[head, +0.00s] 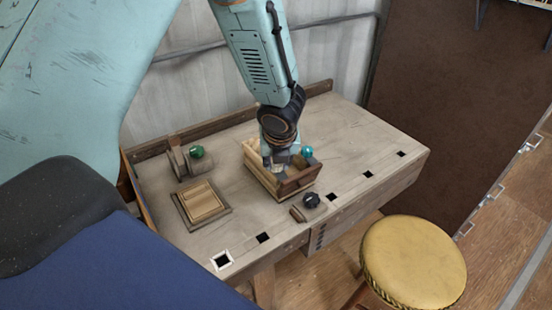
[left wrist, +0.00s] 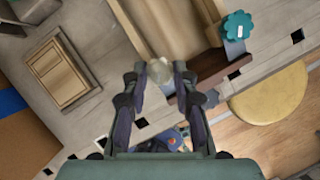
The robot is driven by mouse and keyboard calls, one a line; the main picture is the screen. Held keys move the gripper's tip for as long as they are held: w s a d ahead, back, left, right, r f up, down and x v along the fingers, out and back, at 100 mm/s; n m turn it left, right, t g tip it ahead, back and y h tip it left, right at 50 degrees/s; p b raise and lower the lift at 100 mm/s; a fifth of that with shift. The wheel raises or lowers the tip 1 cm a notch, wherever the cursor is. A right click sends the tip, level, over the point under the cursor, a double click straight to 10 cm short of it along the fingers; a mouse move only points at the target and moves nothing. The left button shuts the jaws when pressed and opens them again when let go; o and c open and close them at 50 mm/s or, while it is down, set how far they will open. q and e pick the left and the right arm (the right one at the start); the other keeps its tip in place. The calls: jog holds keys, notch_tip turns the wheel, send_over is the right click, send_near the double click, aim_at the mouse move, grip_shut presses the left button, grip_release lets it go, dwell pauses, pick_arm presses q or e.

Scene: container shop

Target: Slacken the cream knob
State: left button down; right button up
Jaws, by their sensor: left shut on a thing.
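The cream knob (left wrist: 160,72) is round and pale in the left wrist view, at the edge of a wooden box. My left gripper (left wrist: 160,76) has a finger on either side of it and is shut on it. In the head view the left gripper (head: 276,160) points down into the wooden box (head: 258,178) on the workbench and hides most or all of the knob. I cannot tell how far the knob is turned. My right gripper is not in view.
A teal knob (head: 307,151) stands close to the gripper on the box's right. A green knob (head: 196,152) on a wooden block, a framed wooden panel (head: 203,201) and a black knob (head: 312,200) are on the workbench (head: 350,135). A yellow stool (head: 413,260) stands in front.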

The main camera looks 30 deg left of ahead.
pick_arm(q)
jog(key=shift+d+n+g+y+p, duration=0.15)
jog(key=shift+n+g+y+p, duration=0.2)
jog(key=shift+n+p, duration=0.9)
jog(key=shift+n, duration=0.25)
jog(key=shift+f, duration=0.1)
jog(key=c, duration=1)
grip_release()
jog(key=shift+w, duration=0.15)
jog(key=shift+c, duration=0.2)
jog(key=v, duration=1.2)
jog(key=shift+w, duration=0.1)
